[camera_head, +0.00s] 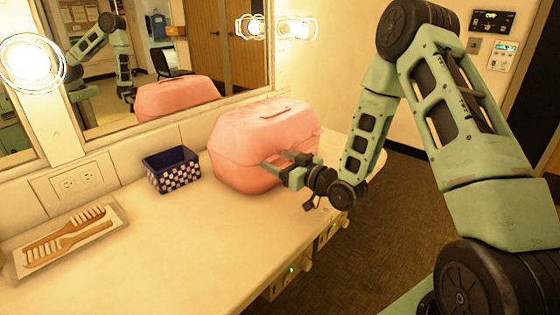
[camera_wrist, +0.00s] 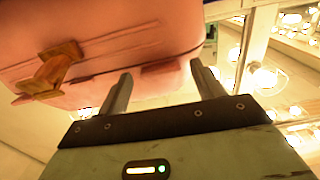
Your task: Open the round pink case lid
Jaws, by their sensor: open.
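The round pink case (camera_head: 238,160) stands on the counter below the mirror, with its lid (camera_head: 262,122) down and a handle on top. My gripper (camera_head: 275,162) is open at the front right side of the case, close to it; I cannot tell whether it touches. In the wrist view the case (camera_wrist: 130,40) fills the upper left, with a tan latch (camera_wrist: 50,70) on its side, left of my fingers.
A blue checkered box (camera_head: 171,170) stands left of the case. A tray (camera_head: 110,228) with wooden brushes (camera_head: 65,235) lies at the far left. The mirror (camera_head: 150,100) and lit bulbs (camera_head: 27,62) are behind. The counter's front middle (camera_head: 170,250) is clear.

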